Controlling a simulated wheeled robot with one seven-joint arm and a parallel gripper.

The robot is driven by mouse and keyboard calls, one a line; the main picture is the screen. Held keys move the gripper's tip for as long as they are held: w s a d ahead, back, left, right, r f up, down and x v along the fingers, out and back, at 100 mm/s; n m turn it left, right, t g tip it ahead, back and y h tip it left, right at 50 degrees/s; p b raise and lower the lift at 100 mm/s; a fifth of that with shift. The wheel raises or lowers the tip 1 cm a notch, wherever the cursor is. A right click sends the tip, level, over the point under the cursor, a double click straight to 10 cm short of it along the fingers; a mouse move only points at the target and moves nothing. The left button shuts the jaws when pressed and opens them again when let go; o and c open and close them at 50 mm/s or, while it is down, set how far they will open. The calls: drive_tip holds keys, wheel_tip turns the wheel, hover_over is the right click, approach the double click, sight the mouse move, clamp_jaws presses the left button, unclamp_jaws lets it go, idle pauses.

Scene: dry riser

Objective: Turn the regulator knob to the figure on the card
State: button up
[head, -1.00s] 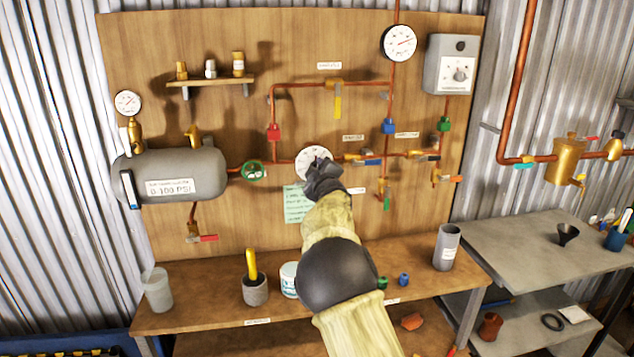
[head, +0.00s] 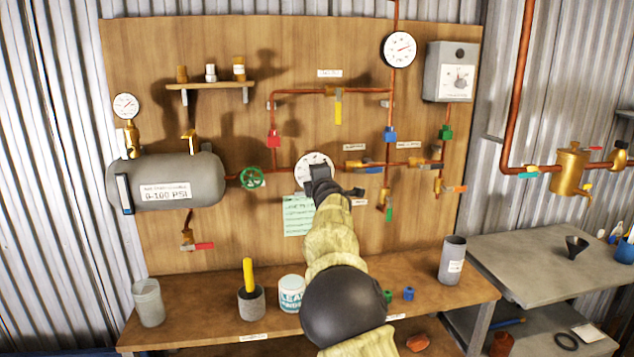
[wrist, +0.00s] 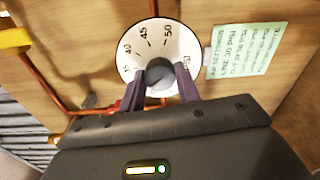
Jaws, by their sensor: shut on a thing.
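The regulator's round white dial (head: 309,163) is on the wooden board, and my arm covers its lower part in the head view. In the wrist view the dial (wrist: 160,38) shows 40, 45 and 50. Its dark grey knob (wrist: 160,74) sits at the dial's lower middle. My gripper (wrist: 162,84) is shut on the knob, one finger on each side. The pale green card (head: 298,215) hangs just below the dial; it also shows in the wrist view (wrist: 248,49), where its writing is upside down and too small to read.
A grey tank (head: 165,181) and green handwheel (head: 252,177) are left of the dial. Lever valves (head: 370,165) are close on its right. The bench (head: 200,326) below holds a cup, a tub and small fittings. Board around the card is mostly clear.

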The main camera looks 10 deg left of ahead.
idle(0.4)
drive_tip(key=o, duration=1)
drive_tip(key=shift+b+v, duration=4.05)
drive_tip(key=shift+v, duration=4.65)
